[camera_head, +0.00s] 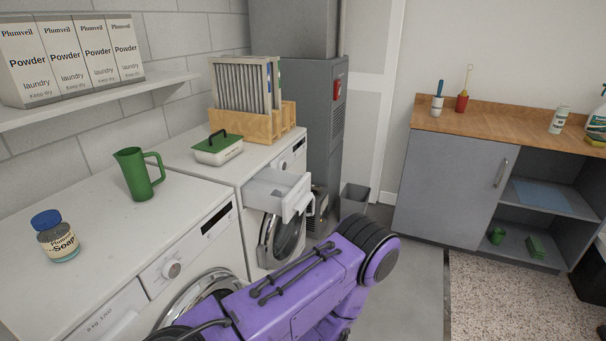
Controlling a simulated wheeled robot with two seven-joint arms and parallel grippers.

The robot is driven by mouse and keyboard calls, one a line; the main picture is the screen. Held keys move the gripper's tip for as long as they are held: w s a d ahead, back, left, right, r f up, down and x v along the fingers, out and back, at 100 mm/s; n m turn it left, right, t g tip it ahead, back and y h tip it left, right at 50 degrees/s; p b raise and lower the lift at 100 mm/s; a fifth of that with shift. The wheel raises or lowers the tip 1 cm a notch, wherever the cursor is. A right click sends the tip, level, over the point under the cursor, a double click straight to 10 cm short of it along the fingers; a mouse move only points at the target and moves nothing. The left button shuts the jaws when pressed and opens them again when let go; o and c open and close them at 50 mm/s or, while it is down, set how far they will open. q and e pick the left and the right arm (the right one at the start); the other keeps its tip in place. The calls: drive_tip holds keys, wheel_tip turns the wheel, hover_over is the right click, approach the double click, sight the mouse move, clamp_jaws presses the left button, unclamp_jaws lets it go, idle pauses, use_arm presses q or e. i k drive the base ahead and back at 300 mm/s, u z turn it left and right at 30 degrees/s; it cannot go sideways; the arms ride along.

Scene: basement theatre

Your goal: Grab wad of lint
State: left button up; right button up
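I cannot make out a wad of lint anywhere in the head view. A white machine (226,180) with a round door has its top drawer (272,188) pulled out, and no lint shows in the part of the drawer that I can see. A purple arm of mine crosses the bottom middle, in front of the machines. Neither of my grippers shows, so I cannot see whether they are open or hold anything.
A nearer white machine (100,225) carries a soap jar (57,240) and a green jug (137,175). A green-lidded box (217,149) and a wooden crate (247,127) with filters stand behind. A grey bin (353,200) is beyond.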

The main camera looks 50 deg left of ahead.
sight(275, 192)
drive_tip(key=u, duration=0.25)
drive_tip(key=i, duration=0.9)
drive_tip(key=u, duration=0.55)
